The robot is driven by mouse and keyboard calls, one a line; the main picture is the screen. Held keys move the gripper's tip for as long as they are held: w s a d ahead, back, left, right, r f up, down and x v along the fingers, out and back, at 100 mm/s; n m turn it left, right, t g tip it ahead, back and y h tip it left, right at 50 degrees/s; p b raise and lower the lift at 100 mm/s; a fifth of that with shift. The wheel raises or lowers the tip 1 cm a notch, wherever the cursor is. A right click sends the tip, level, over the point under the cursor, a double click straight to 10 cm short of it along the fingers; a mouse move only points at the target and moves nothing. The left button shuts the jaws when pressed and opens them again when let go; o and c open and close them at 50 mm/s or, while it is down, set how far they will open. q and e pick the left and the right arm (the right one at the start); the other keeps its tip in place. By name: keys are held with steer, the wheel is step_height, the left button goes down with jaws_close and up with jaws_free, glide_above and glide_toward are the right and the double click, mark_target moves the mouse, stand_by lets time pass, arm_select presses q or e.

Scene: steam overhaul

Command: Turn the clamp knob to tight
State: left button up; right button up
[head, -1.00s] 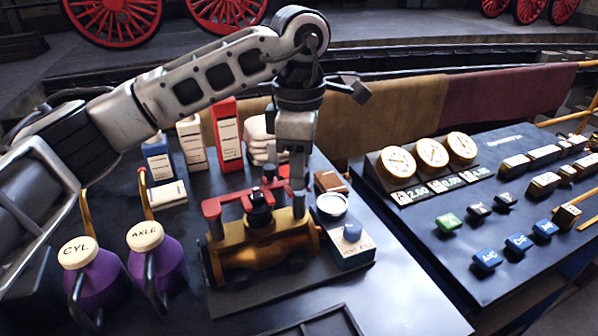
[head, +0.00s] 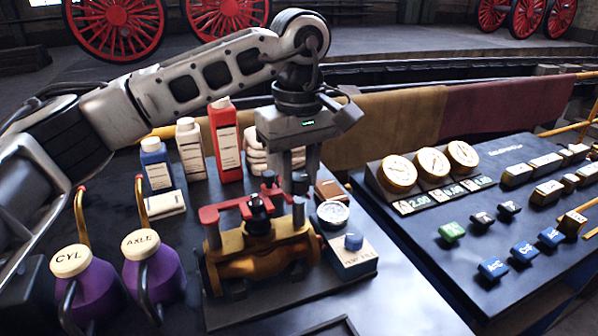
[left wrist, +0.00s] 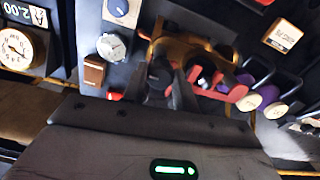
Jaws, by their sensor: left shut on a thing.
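A brass-coloured engine part (head: 260,262) lies on a dark base plate on the bench, with a red clamp arm (head: 225,211) and a black cap (head: 258,212) over it. My left gripper (head: 294,186) points straight down at the right end of the clamp, its fingers shut on the clamp knob. The fingers hide most of the knob, so its setting cannot be read. In the left wrist view the dark fingers (left wrist: 168,82) reach down beside the red arm (left wrist: 225,92) and the brass part (left wrist: 190,42). My right gripper is not in view.
Purple oil cans (head: 153,268) stand left; a red bottle (head: 225,140) and white bottle (head: 190,148) stand behind. A control desk (head: 470,270) is at right.

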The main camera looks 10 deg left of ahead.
arm_select(q)
steer(key=m, duration=0.4)
steer(key=shift+r+m, duration=0.1)
steer(key=shift+m, duration=0.3)
steer(key=m, duration=0.9)
steer(key=shift+m, duration=1.8)
steer(key=o, duration=1)
